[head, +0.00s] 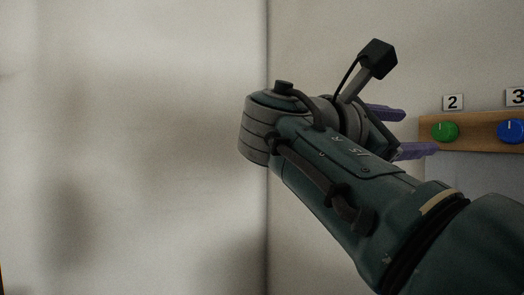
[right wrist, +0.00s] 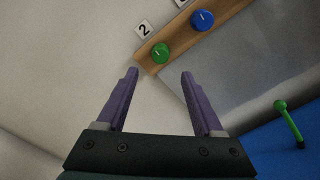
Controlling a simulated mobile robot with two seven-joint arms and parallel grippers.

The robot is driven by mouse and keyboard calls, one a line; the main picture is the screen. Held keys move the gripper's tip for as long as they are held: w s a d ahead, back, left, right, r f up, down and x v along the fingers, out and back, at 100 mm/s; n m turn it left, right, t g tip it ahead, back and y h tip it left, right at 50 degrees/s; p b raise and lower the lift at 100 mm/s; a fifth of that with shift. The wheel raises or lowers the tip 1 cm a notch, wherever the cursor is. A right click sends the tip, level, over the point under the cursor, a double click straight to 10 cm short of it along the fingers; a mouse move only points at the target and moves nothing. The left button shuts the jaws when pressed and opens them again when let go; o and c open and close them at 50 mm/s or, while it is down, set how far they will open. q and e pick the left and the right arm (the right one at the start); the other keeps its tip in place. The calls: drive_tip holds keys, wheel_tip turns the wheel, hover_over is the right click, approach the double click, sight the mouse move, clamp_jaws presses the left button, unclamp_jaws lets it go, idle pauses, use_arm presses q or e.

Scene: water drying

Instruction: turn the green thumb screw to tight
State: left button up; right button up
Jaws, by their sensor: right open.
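The green thumb screw (head: 445,131) is a round knob with a pale pointer line, set on a wooden board (head: 480,146) under a label reading 2 (head: 453,102). In the right wrist view the green screw (right wrist: 160,52) lies ahead of the gap between the fingers. My right gripper (head: 418,131) is open and empty, with purple fingers pointing toward the screw; it also shows in the right wrist view (right wrist: 160,75). The fingers are apart from the screw. My left gripper is not in view.
A blue knob (head: 511,131) under a label reading 3 (head: 515,97) sits right of the green one on the same board. In the right wrist view a green-handled object (right wrist: 289,122) stands by a blue surface (right wrist: 285,155). Pale walls lie to the left.

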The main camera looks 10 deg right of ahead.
sight(440, 132)
drive_tip(key=x, duration=0.9)
drive_tip(key=shift+s, duration=0.1)
clamp_jaws()
